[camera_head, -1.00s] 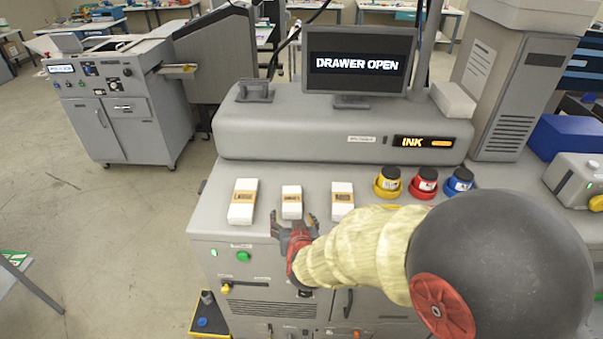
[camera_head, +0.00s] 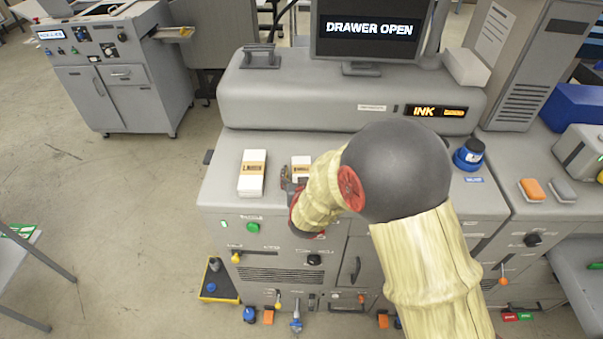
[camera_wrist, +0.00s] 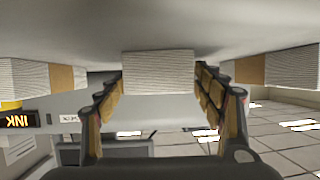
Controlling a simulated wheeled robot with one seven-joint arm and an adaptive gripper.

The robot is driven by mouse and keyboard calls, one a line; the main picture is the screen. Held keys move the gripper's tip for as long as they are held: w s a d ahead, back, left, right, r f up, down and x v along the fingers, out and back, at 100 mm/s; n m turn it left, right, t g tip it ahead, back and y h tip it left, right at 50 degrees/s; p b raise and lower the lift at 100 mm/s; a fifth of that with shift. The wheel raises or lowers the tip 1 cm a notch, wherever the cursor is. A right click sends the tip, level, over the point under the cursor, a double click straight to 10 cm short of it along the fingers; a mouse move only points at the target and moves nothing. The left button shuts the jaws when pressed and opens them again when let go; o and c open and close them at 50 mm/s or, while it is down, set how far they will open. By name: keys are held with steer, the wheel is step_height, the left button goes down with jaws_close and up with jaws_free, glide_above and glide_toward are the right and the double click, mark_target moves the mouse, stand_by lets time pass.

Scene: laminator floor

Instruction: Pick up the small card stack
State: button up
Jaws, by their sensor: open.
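The small card stack (camera_head: 301,164) is white with a tan band and lies on the grey machine's top, partly hidden by my arm. In the wrist view, which is upside down, its white end (camera_wrist: 158,72) lies between my two fingers. My gripper (camera_head: 291,187) is at the stack's near end in the head view, largely hidden by my wrist. In the wrist view my gripper (camera_wrist: 160,88) is open, with one finger on each side of the stack. I cannot tell whether either finger touches it.
A larger banded stack (camera_head: 252,174) lies to the left on the machine top. In the wrist view banded stacks flank the middle one, left (camera_wrist: 50,78) and right (camera_wrist: 290,66). A blue ink pot (camera_head: 469,154) stands at the right. The monitor (camera_head: 368,29) reads "DRAWER OPEN".

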steer(key=shift+c, duration=1.1)
steer(key=c, duration=1.1)
steer(key=shift+w, duration=0.1)
steer(key=shift+c, duration=0.3)
